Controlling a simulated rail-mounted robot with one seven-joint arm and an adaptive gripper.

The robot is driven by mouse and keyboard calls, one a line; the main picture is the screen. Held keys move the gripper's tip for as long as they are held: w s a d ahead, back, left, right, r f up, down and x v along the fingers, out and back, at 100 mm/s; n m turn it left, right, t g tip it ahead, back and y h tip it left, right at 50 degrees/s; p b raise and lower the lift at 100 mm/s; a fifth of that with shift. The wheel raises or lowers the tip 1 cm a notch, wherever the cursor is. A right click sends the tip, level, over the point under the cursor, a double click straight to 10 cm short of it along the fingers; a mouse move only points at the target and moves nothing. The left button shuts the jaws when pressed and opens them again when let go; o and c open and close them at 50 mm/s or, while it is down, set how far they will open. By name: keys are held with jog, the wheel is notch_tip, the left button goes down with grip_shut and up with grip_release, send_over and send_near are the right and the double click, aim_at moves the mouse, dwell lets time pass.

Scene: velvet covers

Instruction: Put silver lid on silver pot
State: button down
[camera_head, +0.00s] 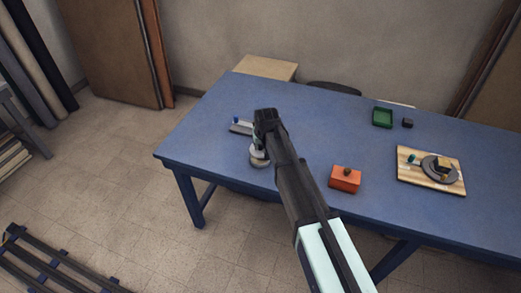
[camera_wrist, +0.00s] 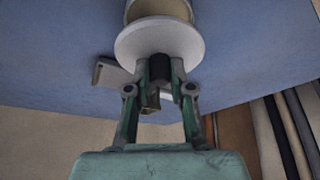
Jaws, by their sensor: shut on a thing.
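The silver lid (camera_wrist: 130,42) is a pale round disc with a dark knob (camera_wrist: 160,68) in the wrist view. My gripper (camera_wrist: 161,78) is shut on the knob, its two green fingers on either side. The silver pot (camera_wrist: 160,8) shows just beyond the lid, partly cut off by the top edge and partly covered by the lid. I cannot tell whether the lid rests on the rim or is held apart from it. In the head view, the silver pot (camera_head: 259,157) is near the blue table's front left edge, below my gripper (camera_head: 257,140), partly hidden by my arm.
A grey flat object (camera_head: 240,127) lies close to the pot. An orange box (camera_head: 345,180), a green tray (camera_head: 382,118), a small dark block (camera_head: 407,123) and a wooden board (camera_head: 407,176) holding a grey round item stand farther right. The table's (camera_head: 210,125) left end is clear.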

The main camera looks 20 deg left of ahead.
aim_at(261, 148)
notch_tip(261, 148, down, 3)
jog(key=shift+f+p, duration=0.2)
jog(key=shift+p, duration=0.3)
jog(key=shift+f, duration=0.15)
jog(key=shift+f+b, duration=0.35)
jog(key=shift+b, duration=0.05)
jog(key=c, duration=1)
grip_release()
jog(key=shift+r+p, duration=0.5)
jog(key=shift+r, duration=0.15)
jog(key=shift+s+d+r+b, duration=0.1)
jog(key=shift+s+r+b, duration=0.15)
jog(key=shift+b, duration=0.1)
jog(key=b+v, duration=0.2)
jog(key=v, duration=0.9)
jog(key=shift+w+r+b, duration=0.1)
jog(key=shift+w+b, duration=0.05)
jog(key=shift+b, duration=0.15)
